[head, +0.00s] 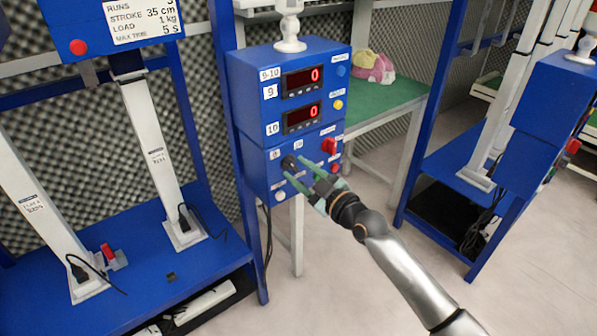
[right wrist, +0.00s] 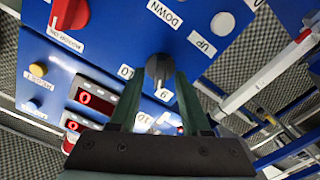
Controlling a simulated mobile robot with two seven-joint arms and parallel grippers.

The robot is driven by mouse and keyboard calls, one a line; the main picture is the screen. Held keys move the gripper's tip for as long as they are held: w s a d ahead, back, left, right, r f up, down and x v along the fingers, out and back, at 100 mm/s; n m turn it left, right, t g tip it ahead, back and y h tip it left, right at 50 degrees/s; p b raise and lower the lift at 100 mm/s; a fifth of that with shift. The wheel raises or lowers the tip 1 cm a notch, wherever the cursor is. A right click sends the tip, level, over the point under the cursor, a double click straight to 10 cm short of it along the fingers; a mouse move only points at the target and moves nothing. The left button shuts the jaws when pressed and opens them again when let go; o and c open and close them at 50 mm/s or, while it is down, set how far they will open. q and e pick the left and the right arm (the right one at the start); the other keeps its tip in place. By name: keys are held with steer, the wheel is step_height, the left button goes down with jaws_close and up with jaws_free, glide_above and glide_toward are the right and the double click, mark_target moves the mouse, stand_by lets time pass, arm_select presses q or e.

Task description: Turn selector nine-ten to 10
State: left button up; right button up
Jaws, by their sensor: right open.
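The selector nine-ten is a dark round knob (head: 289,162) on the lower front of a blue control box (head: 262,100), between small labels 9 and 10. In the right wrist view the knob (right wrist: 159,68) has a grey grip bar, which seems to lie toward the 9 label (right wrist: 164,95); the 10 label (right wrist: 126,72) is to its left. My right gripper (head: 293,168) has its green fingers open at the knob. In the right wrist view the fingertips (right wrist: 158,78) lie on either side of it; contact cannot be told. My left gripper is out of view.
Two red displays (head: 303,81) on the box read 0. A red switch (head: 328,147) and a red button (head: 334,167) sit right of the selector. UP and DOWN labels show in the right wrist view. A green table (head: 385,108) stands behind.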

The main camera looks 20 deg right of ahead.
steer(key=shift+w+a, duration=0.1)
steer(key=shift+w, duration=0.1)
jaws_close()
stand_by(0.3)
